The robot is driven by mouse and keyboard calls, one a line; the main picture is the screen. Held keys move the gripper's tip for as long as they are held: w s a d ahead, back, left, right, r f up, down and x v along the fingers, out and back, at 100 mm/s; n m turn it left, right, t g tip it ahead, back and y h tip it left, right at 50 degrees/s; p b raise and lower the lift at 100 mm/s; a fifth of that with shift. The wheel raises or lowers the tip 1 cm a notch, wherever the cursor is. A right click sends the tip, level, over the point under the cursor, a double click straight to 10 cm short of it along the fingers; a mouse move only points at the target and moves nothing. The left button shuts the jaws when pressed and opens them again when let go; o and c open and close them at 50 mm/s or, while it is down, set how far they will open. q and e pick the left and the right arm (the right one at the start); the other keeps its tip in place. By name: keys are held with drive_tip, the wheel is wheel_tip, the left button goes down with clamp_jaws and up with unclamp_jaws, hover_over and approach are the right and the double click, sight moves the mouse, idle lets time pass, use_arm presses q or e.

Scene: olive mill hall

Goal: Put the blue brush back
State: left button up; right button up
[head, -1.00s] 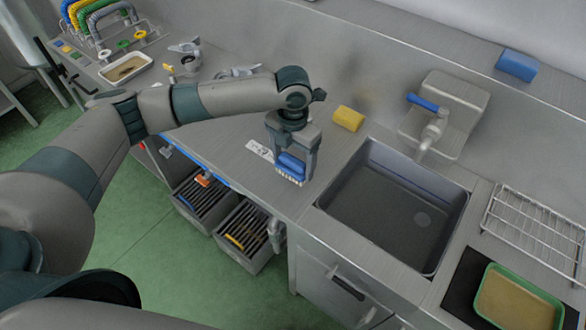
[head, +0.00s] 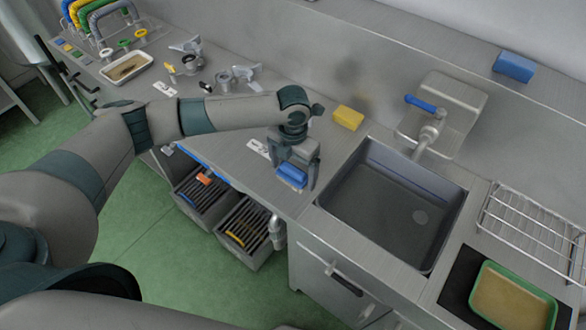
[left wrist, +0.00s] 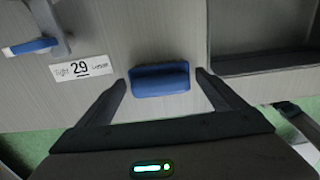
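The blue brush (head: 292,175) lies on the steel counter (head: 232,133) near its front edge, left of the sink. My left gripper (head: 294,183) points down over it with one finger on each side. In the left wrist view the blue brush (left wrist: 160,79) sits between the fingertips, with a narrow gap to each finger, so the left gripper (left wrist: 161,78) is open around it. The brush's bristles are hidden now. My right gripper is out of view.
A sink (head: 395,205) is right of the brush. A yellow sponge (head: 348,117) lies behind. A label (left wrist: 83,68) is left of the brush. Grey slotted bins (head: 246,232) stand under the counter. Metal fittings (head: 240,76) lie further left. A wire rack (head: 530,227) is at right.

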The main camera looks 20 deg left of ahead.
sight(293, 168)
use_arm(q)
drive_tip(key=shift+r, duration=0.1)
drive_tip(key=shift+r, duration=0.15)
drive_tip(key=shift+r+b, duration=0.35)
drive_tip(key=shift+r, duration=0.2)
wheel_tip(293, 168, up, 11)
drive_tip(key=b, duration=0.3)
drive_tip(key=shift+b, duration=0.35)
drive_tip(key=shift+f, duration=0.2)
